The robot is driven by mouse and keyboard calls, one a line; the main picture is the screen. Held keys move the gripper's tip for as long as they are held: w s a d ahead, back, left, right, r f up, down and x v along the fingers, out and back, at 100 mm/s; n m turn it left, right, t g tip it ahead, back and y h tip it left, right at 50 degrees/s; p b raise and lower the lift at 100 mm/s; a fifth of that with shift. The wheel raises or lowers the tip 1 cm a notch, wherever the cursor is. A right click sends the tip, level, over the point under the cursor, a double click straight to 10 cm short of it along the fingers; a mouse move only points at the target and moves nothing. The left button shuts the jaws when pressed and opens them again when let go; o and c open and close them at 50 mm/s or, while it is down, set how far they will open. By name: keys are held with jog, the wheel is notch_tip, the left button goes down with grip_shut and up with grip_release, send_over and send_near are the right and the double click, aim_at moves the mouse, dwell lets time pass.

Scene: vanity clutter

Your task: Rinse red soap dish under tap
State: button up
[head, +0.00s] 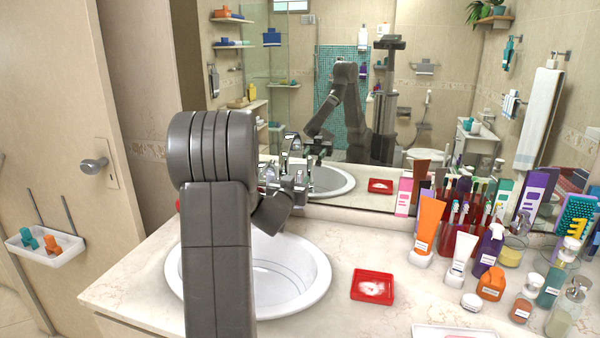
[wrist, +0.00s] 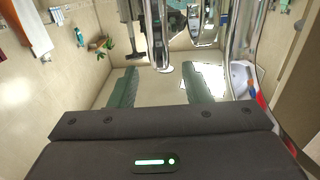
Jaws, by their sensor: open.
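The red soap dish (head: 372,286) lies flat on the counter, right of the basin, with a whitish patch inside it. The white basin (head: 318,288) is partly hidden behind my arm. The chrome tap (head: 287,182) stands at the back of the basin, partly covered by my arm. My gripper is mostly hidden by my arm in the head view. In the wrist view my gripper (wrist: 160,72) shows two green fingers spread apart with nothing between them. Chrome tap parts (wrist: 156,35) show just beyond the fingers. The dish is apart from my gripper.
Tubes, bottles and cups crowd the counter's right side, including an orange tube (head: 428,222) and an orange bottle (head: 491,287). A white tray (head: 452,332) sits at the front edge. The mirror (head: 430,110) closes the back. Counter around the dish is clear.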

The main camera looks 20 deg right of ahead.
aim_at(299, 176)
jog(key=shift+p+x, duration=0.5)
jog(key=shift+x, duration=2.1)
jog(key=shift+c, duration=0.4)
grip_shut()
